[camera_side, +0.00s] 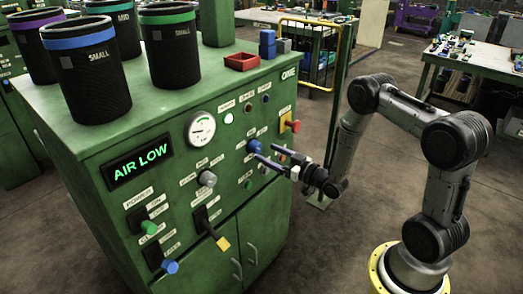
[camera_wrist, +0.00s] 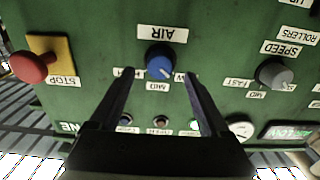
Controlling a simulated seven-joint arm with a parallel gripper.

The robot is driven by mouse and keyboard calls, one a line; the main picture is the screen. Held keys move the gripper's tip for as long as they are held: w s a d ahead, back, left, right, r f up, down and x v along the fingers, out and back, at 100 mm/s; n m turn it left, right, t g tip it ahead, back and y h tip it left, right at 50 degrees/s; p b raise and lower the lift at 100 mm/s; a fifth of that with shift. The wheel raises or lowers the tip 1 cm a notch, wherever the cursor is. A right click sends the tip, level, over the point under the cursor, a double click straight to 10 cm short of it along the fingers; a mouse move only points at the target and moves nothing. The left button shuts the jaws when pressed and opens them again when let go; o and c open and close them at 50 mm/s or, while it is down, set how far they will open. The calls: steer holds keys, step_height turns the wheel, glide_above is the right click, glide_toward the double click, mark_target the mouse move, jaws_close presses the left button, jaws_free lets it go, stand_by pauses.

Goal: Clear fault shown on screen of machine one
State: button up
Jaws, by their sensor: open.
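The green machine (camera_side: 120,165) has a screen (camera_side: 138,162) reading "AIR LOW" in green letters. The blue AIR knob (camera_wrist: 160,62) is on its front panel, also visible in the side view (camera_side: 254,146). In the wrist view, its label is upside down and its pale mark points to the lower right. My gripper (camera_wrist: 159,76) is open, its two fingers pointing at the panel with the knob showing between their tips. My gripper also shows beside the knob in the side view (camera_side: 266,152). I cannot tell whether the fingers touch the knob. The fingers partly cover the setting labels.
A grey SPEED knob (camera_wrist: 275,73) and red stop button (camera_wrist: 34,66) flank the AIR knob. A round gauge (camera_side: 200,130), yellow-tipped lever (camera_side: 222,242), green knob (camera_side: 149,227) and lower blue knob (camera_side: 170,267) share the panel. Sleeves (camera_side: 95,85) and a red tray (camera_side: 242,62) stand on top.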

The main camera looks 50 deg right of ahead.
mark_target(260, 149)
steer(key=shift+w, duration=1.9)
steer(key=shift+c, duration=0.2)
jaws_close()
